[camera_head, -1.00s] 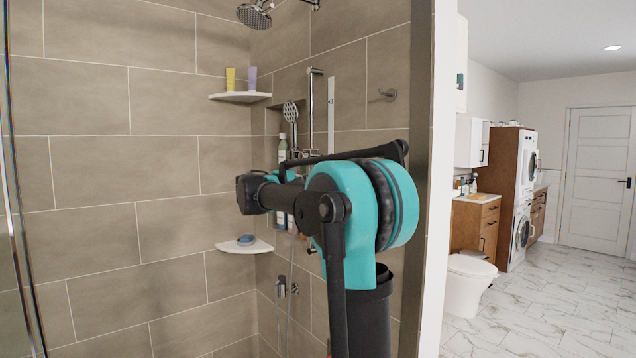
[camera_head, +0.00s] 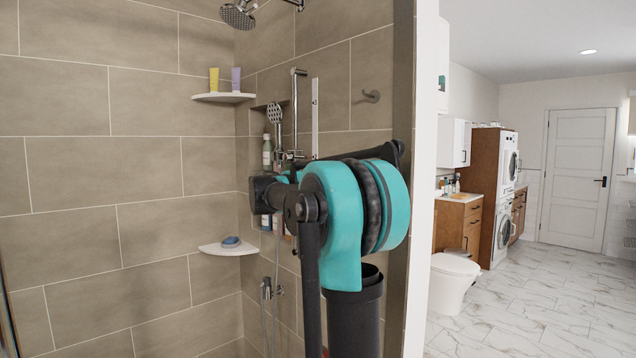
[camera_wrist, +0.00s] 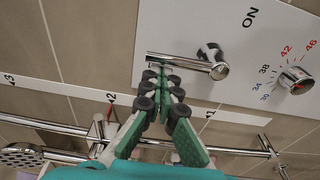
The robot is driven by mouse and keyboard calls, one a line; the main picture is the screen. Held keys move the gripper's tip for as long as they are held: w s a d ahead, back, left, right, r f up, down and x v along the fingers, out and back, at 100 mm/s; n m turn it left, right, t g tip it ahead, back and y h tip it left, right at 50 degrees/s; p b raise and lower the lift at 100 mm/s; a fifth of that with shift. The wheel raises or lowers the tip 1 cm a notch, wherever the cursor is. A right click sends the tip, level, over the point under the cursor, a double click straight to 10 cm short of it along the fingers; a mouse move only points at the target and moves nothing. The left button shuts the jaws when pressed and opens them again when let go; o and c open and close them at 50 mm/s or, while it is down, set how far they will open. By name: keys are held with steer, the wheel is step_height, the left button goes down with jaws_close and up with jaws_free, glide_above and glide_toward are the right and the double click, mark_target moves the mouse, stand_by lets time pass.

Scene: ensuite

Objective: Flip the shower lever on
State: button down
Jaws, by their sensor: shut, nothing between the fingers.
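The shower lever (camera_wrist: 182,62) is a chrome bar on a white panel (camera_wrist: 232,30) marked "ON" in the wrist view. It runs from a round chrome end at the right to its free end at the left. My gripper (camera_wrist: 163,74) is shut and empty, with green fingers and black joints. Its fingertips overlap the lever near its free end; I cannot tell whether they touch it. In the head view my arm hides the gripper and the lever. A narrow white panel (camera_head: 315,115) shows on the shower wall there.
A temperature knob (camera_wrist: 295,80) with red and blue numbers sits right of the lever. A chrome bar and a hand shower (camera_wrist: 22,155) are close by; the hand shower (camera_head: 275,116) also shows in the head view. Corner shelves (camera_head: 224,97) and a wall edge (camera_head: 420,180) flank my arm.

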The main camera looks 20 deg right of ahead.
steer(key=shift+s+d+m, duration=0.1)
steer(key=shift+s+m, duration=0.25)
steer(key=shift+m, duration=0.25)
steer(key=s+d+f+m+h, duration=0.1)
steer(key=s+f+m, duration=0.1)
steer(key=m, duration=0.6)
steer(key=s+d+f+m+g+h, duration=0.1)
steer(key=s+f+m, duration=0.1)
steer(key=s+m, duration=0.3)
steer(key=m, duration=0.4)
steer(key=shift+d+f, duration=0.3)
steer(key=shift+f, duration=0.1)
steer(key=shift+s+f, duration=0.1)
steer(key=shift+s, duration=0.05)
stand_by(0.5)
step_height(320, 180, up, 4)
steer(key=v, duration=0.9)
steer(key=shift+a+f, duration=0.15)
steer(key=shift+f, duration=0.1)
